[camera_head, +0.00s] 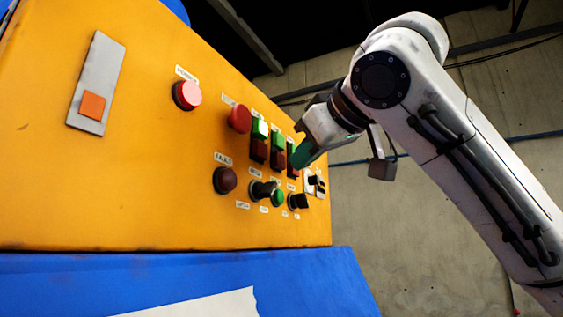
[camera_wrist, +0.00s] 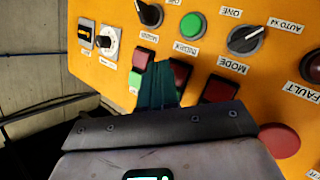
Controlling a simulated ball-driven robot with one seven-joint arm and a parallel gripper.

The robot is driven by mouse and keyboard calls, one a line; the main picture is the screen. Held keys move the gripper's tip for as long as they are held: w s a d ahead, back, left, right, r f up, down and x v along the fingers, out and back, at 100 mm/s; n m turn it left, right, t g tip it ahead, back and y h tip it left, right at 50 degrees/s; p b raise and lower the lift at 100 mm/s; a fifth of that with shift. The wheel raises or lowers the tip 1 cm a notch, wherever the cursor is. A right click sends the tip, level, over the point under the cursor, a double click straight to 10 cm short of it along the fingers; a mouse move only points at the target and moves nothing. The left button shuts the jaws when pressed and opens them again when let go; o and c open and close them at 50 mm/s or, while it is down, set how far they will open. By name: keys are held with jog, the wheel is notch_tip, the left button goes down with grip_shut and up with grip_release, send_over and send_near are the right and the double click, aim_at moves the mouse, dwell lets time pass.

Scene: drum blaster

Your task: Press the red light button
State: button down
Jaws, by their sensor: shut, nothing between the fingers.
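An orange control panel (camera_head: 120,190) carries three green-over-red rectangular button pairs. The red ones are the left (camera_head: 258,149), the middle (camera_head: 277,158) and the right (camera_head: 293,172). The wrist view shows these red faces in reversed order: right (camera_wrist: 144,60), middle (camera_wrist: 182,73), left (camera_wrist: 219,90). Which one is the red light button I cannot tell from the labels. My gripper (camera_head: 302,154) is shut and empty, its teal fingertips (camera_wrist: 160,68) close to the panel between the right and middle pairs. They partly hide those pairs; contact cannot be told.
Below the pairs are black knobs (camera_head: 262,190) and a round green button (camera_head: 278,198). A blue base (camera_head: 310,275) lies beneath; right of the panel is open space.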

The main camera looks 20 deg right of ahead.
jog(key=shift+s, duration=0.1)
jog(key=shift+s+d+b, duration=0.6)
jog(key=shift+s+d, duration=1.1)
jog(key=shift+d, duration=0.05)
